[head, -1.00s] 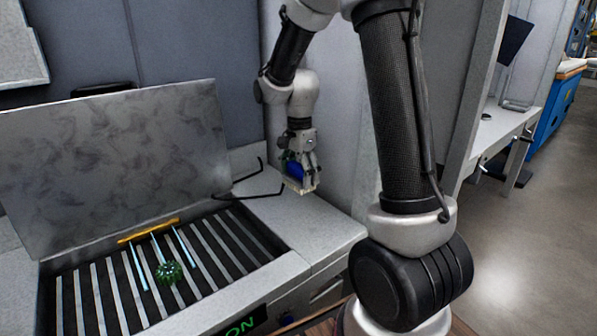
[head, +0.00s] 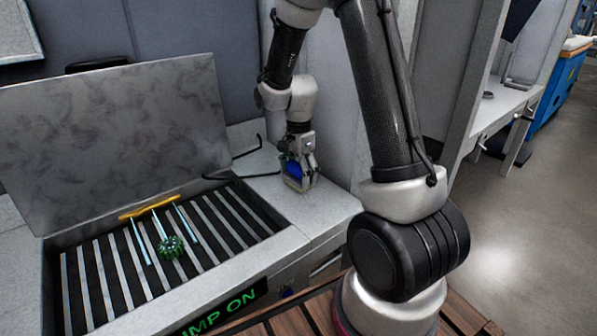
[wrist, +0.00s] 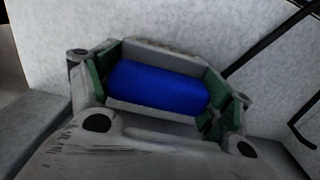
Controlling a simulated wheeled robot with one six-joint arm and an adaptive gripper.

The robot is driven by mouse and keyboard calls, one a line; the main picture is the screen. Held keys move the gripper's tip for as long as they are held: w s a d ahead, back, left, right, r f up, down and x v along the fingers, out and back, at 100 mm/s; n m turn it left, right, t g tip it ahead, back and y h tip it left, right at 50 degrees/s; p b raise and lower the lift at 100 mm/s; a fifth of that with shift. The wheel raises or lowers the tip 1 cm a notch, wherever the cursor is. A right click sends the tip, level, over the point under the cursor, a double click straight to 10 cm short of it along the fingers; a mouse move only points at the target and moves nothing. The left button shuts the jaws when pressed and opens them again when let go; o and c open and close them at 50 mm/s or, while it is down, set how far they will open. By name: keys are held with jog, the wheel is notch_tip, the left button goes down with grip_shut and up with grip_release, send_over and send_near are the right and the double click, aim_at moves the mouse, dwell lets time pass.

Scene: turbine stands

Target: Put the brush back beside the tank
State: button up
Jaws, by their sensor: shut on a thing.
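A blue brush (head: 294,169) is in my gripper (head: 298,180), which is shut on it. The brush's blue body also shows between the green-padded fingers in the wrist view (wrist: 158,88). My gripper points down close over the grey ledge at the right of the tank (head: 240,285). The brush's lower end is mostly hidden by the fingers, so I cannot tell whether it touches the ledge. The tank has a slatted grate and a raised grey lid (head: 110,150). A green knobbly part (head: 171,247) lies on the grate.
A bent black wire rack (head: 235,168) stands on the ledge just left of my gripper. A yellow bar (head: 150,207) with light-blue rods lies on the grate. A lit green sign (head: 225,311) is on the tank's front. A wall rises behind the ledge.

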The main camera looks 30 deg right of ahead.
aim_at(298, 165)
jog(key=shift+f, duration=0.35)
jog(key=o, duration=1)
jog(key=shift+o, duration=0.2)
jog(key=shift+r, duration=0.1)
jog(key=shift+r, duration=3.45)
